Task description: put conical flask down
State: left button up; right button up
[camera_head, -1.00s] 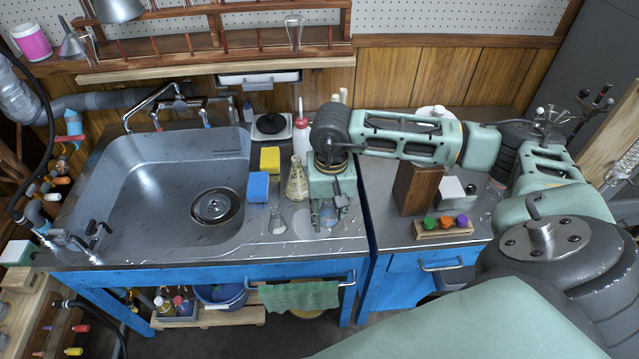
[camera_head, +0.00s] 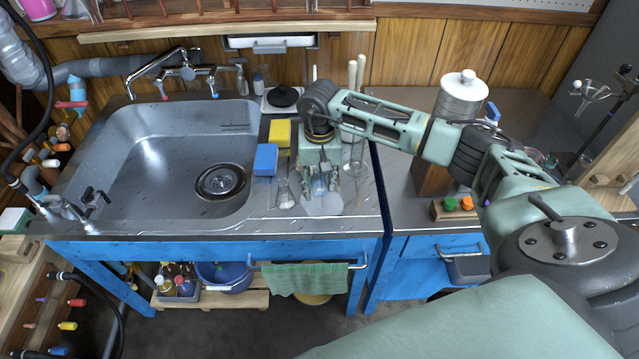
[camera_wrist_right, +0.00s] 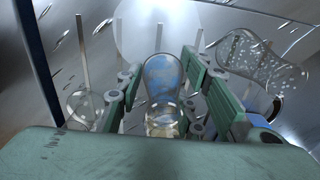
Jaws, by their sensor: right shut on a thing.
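My right gripper (camera_head: 320,188) points down at the bench between the sink and the gap in the worktop. It is shut on a conical flask (camera_head: 318,186) with blue liquid. In the right wrist view the flask (camera_wrist_right: 164,78) sits upright between the fingers (camera_wrist_right: 163,92), its neck toward the palm. A pale round disc (camera_head: 323,206) lies on the metal bench under and in front of the flask; it also shows in the wrist view (camera_wrist_right: 160,28). I cannot tell whether the flask's base touches it. My left gripper is not in view.
A clear flask (camera_head: 284,196) stands just left of the gripper. Blue (camera_head: 265,159) and yellow (camera_head: 280,133) sponges lie beside the sink (camera_head: 130,160). A glass vessel (camera_head: 355,165) stands right of the gripper. A block with coloured caps (camera_head: 455,209) is farther right.

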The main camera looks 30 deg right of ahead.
jog(key=shift+r, duration=0.1)
jog(key=shift+f, duration=0.2)
jog(key=o, duration=1.1)
jog(key=shift+r, duration=0.1)
